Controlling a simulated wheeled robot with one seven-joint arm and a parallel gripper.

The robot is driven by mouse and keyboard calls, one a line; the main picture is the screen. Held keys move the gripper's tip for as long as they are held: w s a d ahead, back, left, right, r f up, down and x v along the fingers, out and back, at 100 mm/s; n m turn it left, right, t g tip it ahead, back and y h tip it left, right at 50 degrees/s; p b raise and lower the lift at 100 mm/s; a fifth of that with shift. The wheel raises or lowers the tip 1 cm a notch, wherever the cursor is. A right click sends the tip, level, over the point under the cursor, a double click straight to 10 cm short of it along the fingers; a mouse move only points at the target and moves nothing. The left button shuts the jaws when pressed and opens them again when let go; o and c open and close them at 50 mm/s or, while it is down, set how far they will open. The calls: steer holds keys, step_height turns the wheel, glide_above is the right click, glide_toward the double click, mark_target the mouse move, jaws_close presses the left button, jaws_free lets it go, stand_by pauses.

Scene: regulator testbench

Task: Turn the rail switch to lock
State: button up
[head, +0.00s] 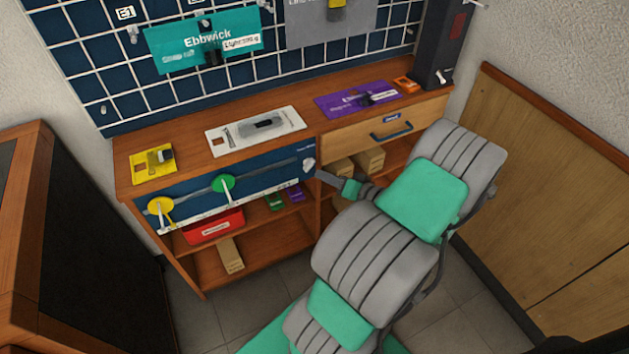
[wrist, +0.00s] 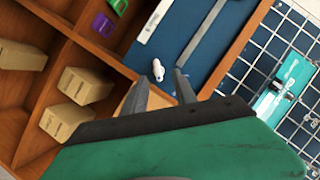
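A blue panel (head: 255,190) on the front of the bench carries a long grey rail (head: 193,193) with a yellow disc lever (head: 160,206) and a green disc lever (head: 223,184). A small white knob (head: 308,165) sits at the panel's right end; it looks like the rail switch, but its label is unreadable. In the wrist view the white knob (wrist: 157,70) appears just beyond and between my fingertips, not clasped. My gripper (wrist: 161,77) is open and empty, its two grey fingers apart. In the head view my gripper (head: 323,176) is close to the knob, at its lower right.
A drawer (head: 372,134) with a blue handle is right of the panel. Open shelves below hold a red bin (head: 213,226) and cardboard boxes (head: 370,160). Yellow, white and purple plates lie on the bench top (head: 190,148). A wooden wall panel (head: 560,180) stands at right.

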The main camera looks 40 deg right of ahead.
mark_target(311, 167)
steer(key=shift+h, duration=0.3)
steer(key=x, duration=0.7)
steer(key=shift+w+d+f+b, duration=0.1)
steer(key=shift+d+b, duration=0.25)
steer(key=shift+b, duration=0.05)
steer(key=shift+c, duration=0.2)
jaws_close()
